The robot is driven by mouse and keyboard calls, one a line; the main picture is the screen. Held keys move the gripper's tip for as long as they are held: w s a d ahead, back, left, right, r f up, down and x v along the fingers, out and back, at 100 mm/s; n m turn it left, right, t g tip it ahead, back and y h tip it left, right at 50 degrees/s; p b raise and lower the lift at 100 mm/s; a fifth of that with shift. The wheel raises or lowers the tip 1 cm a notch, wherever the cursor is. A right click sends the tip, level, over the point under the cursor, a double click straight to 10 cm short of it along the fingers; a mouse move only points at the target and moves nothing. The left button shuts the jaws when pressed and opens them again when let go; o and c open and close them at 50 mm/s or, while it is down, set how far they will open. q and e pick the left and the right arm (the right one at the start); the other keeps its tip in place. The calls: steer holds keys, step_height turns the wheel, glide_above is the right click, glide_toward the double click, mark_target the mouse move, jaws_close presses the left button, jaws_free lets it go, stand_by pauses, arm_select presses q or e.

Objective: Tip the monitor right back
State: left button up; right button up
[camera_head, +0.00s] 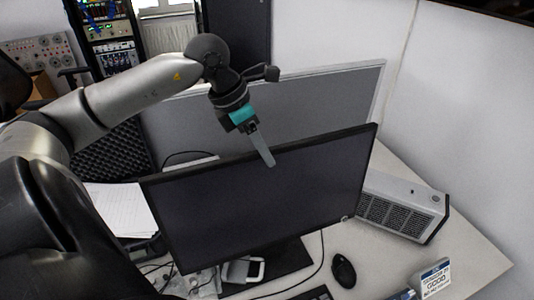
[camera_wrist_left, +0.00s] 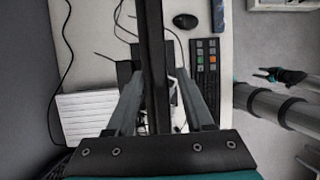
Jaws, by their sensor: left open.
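The monitor (camera_head: 270,205) with a dark screen stands on the desk, its top edge slanting up to the right in the head view. My left gripper (camera_head: 268,160) is above the monitor's top edge, with one finger showing in front of the screen. In the left wrist view the monitor (camera_wrist_left: 152,50) is a dark upright bar seen from above. The open left fingers lie on either side of it, with gaps showing on both sides. My right gripper (camera_wrist_left: 265,75) shows small at the right of the wrist view, away from the monitor; its jaws are unclear.
A vented metal box (camera_head: 405,207) is to the right. A mouse (camera_head: 343,270), a keyboard (camera_wrist_left: 206,65) and a small labelled box (camera_head: 433,280) are in front. Cables and white paper (camera_head: 122,207) lie at the left.

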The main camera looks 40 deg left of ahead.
arm_select(q)
steer(key=shift+x, duration=1.4)
steer(key=shift+c, duration=0.4)
jaws_close()
